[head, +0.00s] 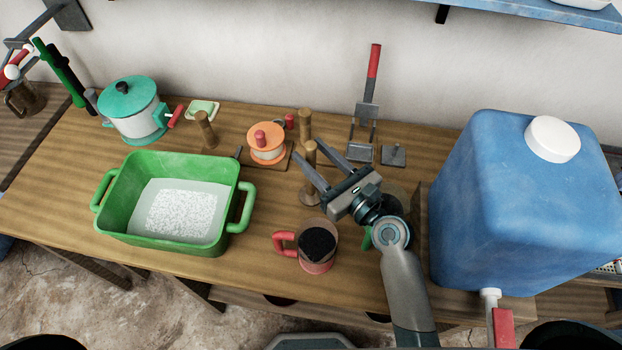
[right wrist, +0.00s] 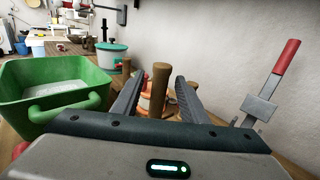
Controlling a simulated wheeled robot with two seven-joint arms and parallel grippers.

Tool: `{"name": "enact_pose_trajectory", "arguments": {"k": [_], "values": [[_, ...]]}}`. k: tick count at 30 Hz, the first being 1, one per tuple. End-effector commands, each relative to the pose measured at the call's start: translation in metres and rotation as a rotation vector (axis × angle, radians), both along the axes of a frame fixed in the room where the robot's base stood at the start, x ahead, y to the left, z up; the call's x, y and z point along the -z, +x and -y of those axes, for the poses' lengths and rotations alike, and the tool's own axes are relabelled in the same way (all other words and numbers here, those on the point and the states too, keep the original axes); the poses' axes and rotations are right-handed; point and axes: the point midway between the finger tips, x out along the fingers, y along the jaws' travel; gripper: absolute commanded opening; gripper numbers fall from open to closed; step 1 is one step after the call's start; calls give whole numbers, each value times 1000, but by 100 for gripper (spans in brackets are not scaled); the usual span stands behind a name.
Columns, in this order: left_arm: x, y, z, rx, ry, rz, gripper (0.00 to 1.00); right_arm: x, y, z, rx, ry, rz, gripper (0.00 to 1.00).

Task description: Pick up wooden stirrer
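An upright wooden post with a round disc at its foot, which looks like the wooden stirrer (head: 310,152), stands on the table near the middle. My right gripper (head: 311,153) is open, with one finger on each side of the post's upper part. In the right wrist view the wooden post (right wrist: 158,88) shows between the fingers of the right gripper (right wrist: 159,80). I cannot tell whether either finger touches it. Its lower part is hidden there by the gripper body. My left gripper is not in view.
An orange spool-like pot (head: 267,148) and another wooden post (head: 305,124) stand close behind. A red-handled mug (head: 318,262) with dark contents stands in front. A green basin (head: 170,245) is left, and a blue water tank (head: 500,215) right. A red-handled metal tool (head: 372,75) stands behind.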

Motion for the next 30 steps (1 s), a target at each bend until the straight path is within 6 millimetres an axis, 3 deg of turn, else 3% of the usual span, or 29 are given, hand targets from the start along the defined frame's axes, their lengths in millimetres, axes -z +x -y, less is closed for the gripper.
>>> {"name": "enact_pose_trajectory", "arguments": {"k": [13, 29, 30], "values": [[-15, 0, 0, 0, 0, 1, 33, 3, 37, -28, 0, 1, 0, 40], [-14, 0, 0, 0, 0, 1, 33, 5, 39, -30, 0, 0, 0, 40], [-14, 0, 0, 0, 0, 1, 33, 5, 40, -30, 0, 0, 0, 32]]}}
